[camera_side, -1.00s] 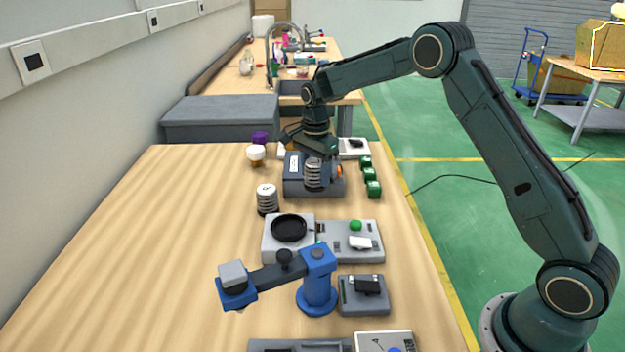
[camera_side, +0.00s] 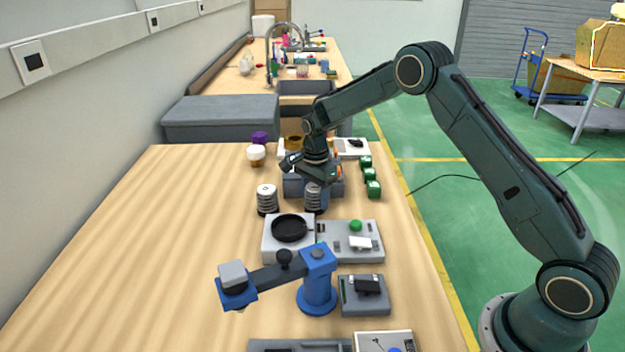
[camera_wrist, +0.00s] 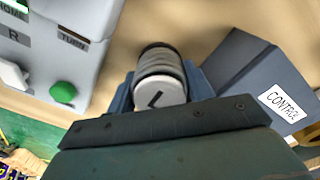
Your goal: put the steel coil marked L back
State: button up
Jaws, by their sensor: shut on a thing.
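The steel coil marked L (camera_wrist: 157,92) is between my gripper's fingers in the wrist view, its pale cap with the black L facing the camera. In the side view this coil (camera_side: 313,199) hangs under my gripper (camera_side: 315,184), upright, at or very near the table top; I cannot tell if it touches. My gripper (camera_wrist: 160,92) is shut on it. A second, similar coil (camera_side: 267,200) stands on the table just to the left, apart from it.
The station with a black dish (camera_side: 290,228) and green button (camera_side: 355,226) lies nearer the camera. Several green blocks (camera_side: 367,175) stand right. The table's left side is clear.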

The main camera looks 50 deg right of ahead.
aim_at(315, 186)
jog(key=shift+f, duration=0.15)
jog(key=o, duration=1.1)
notch_tip(315, 186, up, 12)
dwell(0.4)
jog(key=shift+r, duration=0.2)
